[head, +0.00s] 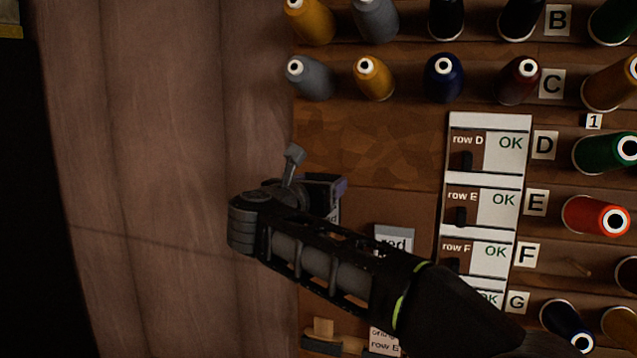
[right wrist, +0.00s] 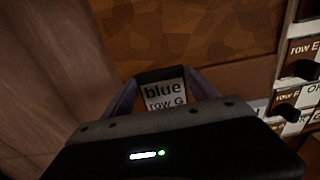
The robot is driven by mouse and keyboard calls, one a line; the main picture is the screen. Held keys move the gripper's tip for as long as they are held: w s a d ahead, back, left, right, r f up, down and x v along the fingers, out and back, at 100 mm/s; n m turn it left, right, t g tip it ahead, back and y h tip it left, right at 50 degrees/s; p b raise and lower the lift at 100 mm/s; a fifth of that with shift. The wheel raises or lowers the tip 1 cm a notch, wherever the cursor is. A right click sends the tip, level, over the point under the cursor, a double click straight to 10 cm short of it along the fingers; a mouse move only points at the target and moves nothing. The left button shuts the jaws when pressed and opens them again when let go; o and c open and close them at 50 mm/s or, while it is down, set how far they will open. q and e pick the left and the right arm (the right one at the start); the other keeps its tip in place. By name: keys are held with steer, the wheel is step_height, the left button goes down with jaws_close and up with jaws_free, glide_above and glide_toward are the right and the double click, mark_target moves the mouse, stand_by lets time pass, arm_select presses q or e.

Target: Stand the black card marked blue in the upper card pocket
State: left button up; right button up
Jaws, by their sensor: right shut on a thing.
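My right gripper (head: 318,190) is at the end of the arm that comes in from the lower right in the head view. It is shut on the black card marked blue (right wrist: 160,75). In the right wrist view the card's dark top edge lies between the fingers, and its pale label (right wrist: 164,95) reads "blue row G". In the head view only a sliver of pale label shows under the gripper. I cannot make out the upper card pocket; my arm covers part of the board there. My left gripper is not in view.
A card marked red (head: 394,236) is partly behind my arm. Row indicators marked OK stand on a white strip (head: 488,122). Thread cones, such as a navy one (head: 443,78), stick out above and right. A bare brown panel (head: 365,145) lies above my gripper.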

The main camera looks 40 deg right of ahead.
step_height(320, 180, down, 8)
steer(key=b, duration=0.4)
stand_by(0.3)
steer(key=shift+b, duration=0.5)
stand_by(0.5)
steer(key=shift+f, duration=0.1)
steer(key=shift+f+b, duration=0.25)
steer(key=shift+b, duration=0.2)
steer(key=o, duration=1)
